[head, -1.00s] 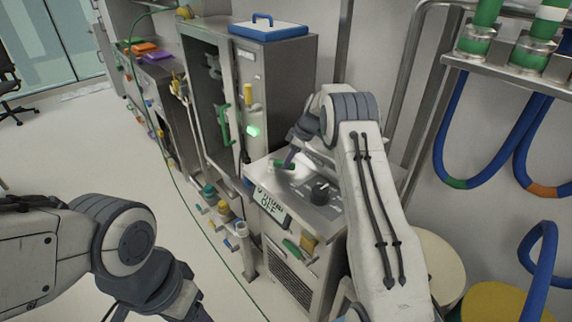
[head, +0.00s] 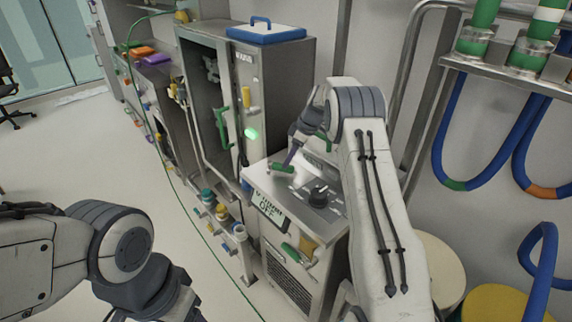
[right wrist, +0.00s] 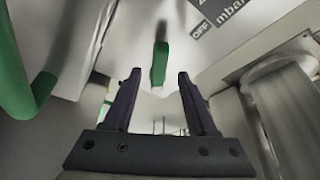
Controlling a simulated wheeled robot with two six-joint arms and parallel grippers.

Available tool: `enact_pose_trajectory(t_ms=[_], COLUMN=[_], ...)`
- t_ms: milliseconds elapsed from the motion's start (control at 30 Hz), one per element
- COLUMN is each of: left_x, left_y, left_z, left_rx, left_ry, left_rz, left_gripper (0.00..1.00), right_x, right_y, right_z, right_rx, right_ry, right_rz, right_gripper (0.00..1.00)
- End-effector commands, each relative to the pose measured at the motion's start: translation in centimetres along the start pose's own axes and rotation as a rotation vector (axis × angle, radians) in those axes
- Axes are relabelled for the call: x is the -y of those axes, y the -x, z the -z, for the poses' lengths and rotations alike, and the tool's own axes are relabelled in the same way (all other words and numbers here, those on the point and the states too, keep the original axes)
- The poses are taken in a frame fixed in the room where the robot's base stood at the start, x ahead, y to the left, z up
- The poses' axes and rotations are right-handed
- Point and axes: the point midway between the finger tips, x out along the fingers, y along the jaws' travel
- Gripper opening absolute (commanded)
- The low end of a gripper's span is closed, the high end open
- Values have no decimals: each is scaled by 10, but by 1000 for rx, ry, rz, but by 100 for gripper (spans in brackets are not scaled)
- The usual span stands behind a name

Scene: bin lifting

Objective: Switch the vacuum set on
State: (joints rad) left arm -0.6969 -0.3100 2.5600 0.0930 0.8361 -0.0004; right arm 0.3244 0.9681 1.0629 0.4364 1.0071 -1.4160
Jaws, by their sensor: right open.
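The vacuum set is a grey metal box (head: 332,215) in the middle of the head view. Its front display (head: 269,206) reads OFF. A small green handle (head: 282,168) and a black knob (head: 318,195) are on its top. My right gripper (head: 298,150) is just above the top, close to the green handle. In the right wrist view a green handle (right wrist: 160,63) shows beyond and between the two open, empty fingers. An OFF and mbar label (right wrist: 213,22) is at the upper right. My left forearm is at lower left; its fingertips are out of view.
A tall grey cabinet (head: 292,72) with a blue-rimmed lid stands behind the box. Valves with coloured caps (head: 222,213) are left of it. Blue hoses (head: 440,150) hang at right. The floor (head: 90,170) at left is clear, with a green cable across it.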

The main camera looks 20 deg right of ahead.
Motion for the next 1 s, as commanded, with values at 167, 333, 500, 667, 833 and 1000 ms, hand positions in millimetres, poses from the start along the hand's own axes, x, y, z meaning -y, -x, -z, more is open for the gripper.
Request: enact_pose_trajectory(t_ms=[167,333,500,667,833,1000], left_x=[1,1,1,1,1,1], left_y=[-8,-11,-11,-11,-11,-11], left_z=[0,-1,-1,-1,-1,-1], left_rx=[0,0,0,0,0,0], left_ry=[0,0,0,0,0,0], left_rz=[0,0,0,0,0,0], left_gripper=[61,61,61,61,61,61], right_x=[0,1,1,1,4,57], right_y=[37,62,72,72,72,75], right_z=[-1,0,-1,-1,3,44], right_rx=[-2,-2,-1,-1,1,33], right_ry=[0,2,1,1,1,-25], right_rz=[-3,-1,1,2,4,36], right_gripper=[57,57,57,57,23,0])
